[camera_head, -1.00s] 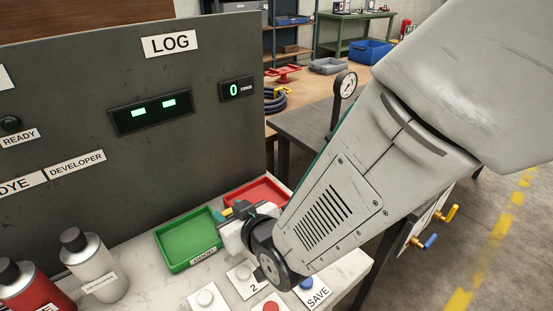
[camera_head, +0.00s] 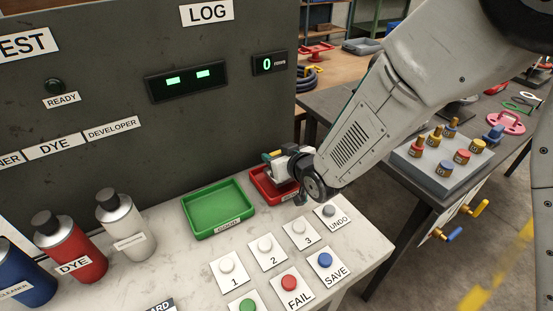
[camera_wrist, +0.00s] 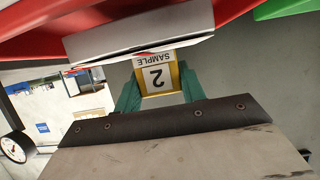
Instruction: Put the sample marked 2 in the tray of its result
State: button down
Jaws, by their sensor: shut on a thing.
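My gripper (camera_head: 272,158) is at the red tray (camera_head: 262,188), low over or inside it. In the wrist view its green fingers (camera_wrist: 157,90) are shut on the sample marked 2 (camera_wrist: 157,79), a yellow-edged piece with a white label. In the wrist view the red tray (camera_wrist: 35,28) is close above the sample, and its white label strip (camera_wrist: 140,38) faces me; I cannot tell whether the sample touches it. The green tray (camera_head: 218,212) stands to the left, looks empty, and has a label that appears to read GOOD. The red tray's label is mostly hidden by my gripper.
White buttons 1 (camera_head: 227,265), 2 (camera_head: 265,244) and 3 (camera_head: 298,227), a red FAIL button (camera_head: 289,283) and a blue SAVE button (camera_head: 325,260) lie in front of the trays. Bottles (camera_head: 124,225) stand at left. A dark panel (camera_head: 130,120) rises behind.

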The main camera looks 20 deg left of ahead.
jog(key=shift+f, duration=0.65)
jog(key=shift+f, duration=0.1)
jog(key=c, duration=0.8)
grip_release()
jog(key=shift+f, duration=0.1)
jog(key=shift+c, duration=0.2)
jog(key=shift+r, duration=0.2)
jog(key=v, duration=1.2)
